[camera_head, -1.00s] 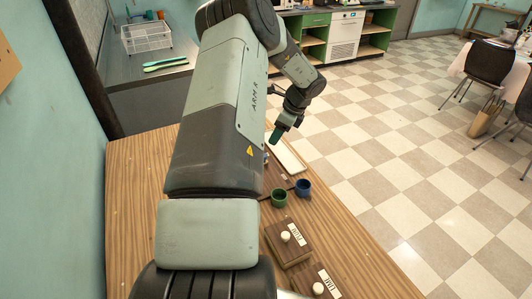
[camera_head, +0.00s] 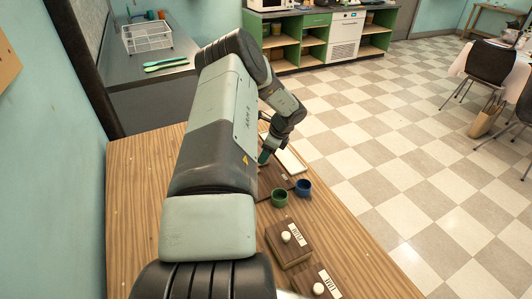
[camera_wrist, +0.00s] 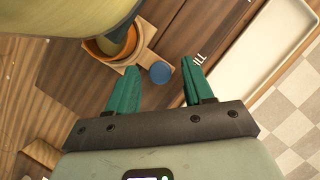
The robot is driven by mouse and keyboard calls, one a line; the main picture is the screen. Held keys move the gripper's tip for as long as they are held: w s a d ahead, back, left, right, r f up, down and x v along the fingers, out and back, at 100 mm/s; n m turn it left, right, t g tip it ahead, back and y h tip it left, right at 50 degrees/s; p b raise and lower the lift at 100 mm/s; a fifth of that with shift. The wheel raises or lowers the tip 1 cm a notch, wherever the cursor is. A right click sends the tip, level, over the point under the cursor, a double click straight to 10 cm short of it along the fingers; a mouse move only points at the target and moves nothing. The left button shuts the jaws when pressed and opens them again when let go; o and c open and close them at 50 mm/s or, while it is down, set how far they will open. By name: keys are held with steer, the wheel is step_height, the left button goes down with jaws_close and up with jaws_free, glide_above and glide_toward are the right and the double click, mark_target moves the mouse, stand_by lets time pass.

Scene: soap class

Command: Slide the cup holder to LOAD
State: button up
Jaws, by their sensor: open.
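In the wrist view, a pale wooden cup holder (camera_wrist: 146,58) carries an orange cup (camera_wrist: 100,48) and has a round blue knob (camera_wrist: 160,73) at its near end. My gripper (camera_wrist: 158,68) is open, its green fingers on either side of the knob; I cannot tell whether they touch it. In the head view, my gripper (camera_head: 264,157) is low over the table and my arm hides the cup holder.
A large yellowish rounded thing (camera_wrist: 60,15) overhangs the orange cup. A white tray (camera_head: 290,155) lies right of my gripper. A green cup (camera_head: 279,198) and a blue cup (camera_head: 303,187) stand nearer, before labelled blocks with white knobs (camera_head: 286,236). The table's left side is clear.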

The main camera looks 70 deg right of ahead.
steer(key=shift+c, duration=0.3)
jaws_close()
glide_above(279, 182)
steer(key=shift+s, duration=0.1)
steer(key=shift+c, duration=0.2)
jaws_free()
steer(key=shift+o, duration=0.5)
